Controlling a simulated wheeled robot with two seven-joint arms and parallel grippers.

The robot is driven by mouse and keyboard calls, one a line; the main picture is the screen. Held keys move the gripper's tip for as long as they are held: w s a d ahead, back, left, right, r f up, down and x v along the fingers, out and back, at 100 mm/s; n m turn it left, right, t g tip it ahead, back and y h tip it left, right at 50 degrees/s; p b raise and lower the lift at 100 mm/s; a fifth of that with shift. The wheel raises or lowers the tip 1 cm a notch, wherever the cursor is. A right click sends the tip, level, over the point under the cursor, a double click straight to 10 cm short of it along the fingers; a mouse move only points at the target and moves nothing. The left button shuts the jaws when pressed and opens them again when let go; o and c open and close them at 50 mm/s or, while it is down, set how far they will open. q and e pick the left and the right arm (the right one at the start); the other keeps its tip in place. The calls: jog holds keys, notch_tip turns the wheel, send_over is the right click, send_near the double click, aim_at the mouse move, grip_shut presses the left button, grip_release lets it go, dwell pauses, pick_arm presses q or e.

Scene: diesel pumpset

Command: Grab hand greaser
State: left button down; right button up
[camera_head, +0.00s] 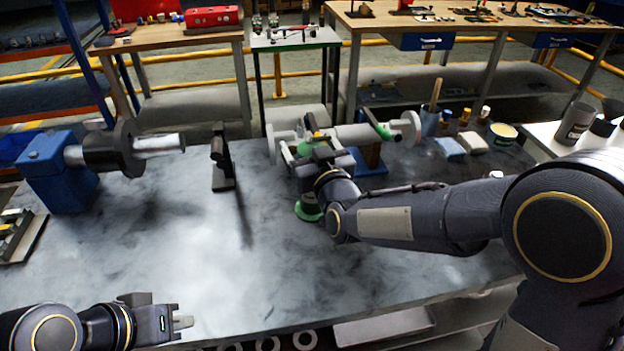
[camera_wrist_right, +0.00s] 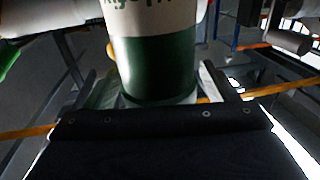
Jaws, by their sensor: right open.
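A cylinder with a cream upper band, partly cropped green lettering and a dark green lower part, seemingly the hand greaser (camera_wrist_right: 158,65), stands close in front of my right gripper (camera_wrist_right: 156,92) in the right wrist view. The fingers are open, one on each side of it; contact cannot be told. In the head view a green round base (camera_head: 308,208) shows beneath my right gripper (camera_head: 308,152), whose wrist hides most of what is there. My left gripper (camera_head: 183,322) is at the lower left over the table's front edge, away from the greaser; its jaw opening is unclear.
The grey worktable (camera_head: 190,235) is clear at centre left. A blue vise-like machine (camera_head: 62,170) stands at left, a dark upright stand (camera_head: 220,165) right of it. A pale machine with a horizontal cylinder (camera_head: 350,135) is behind my right gripper. A brush cup (camera_head: 430,122) and jars stand at back right.

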jog(key=shift+c, duration=0.5)
grip_shut()
jog(key=shift+r, duration=0.2)
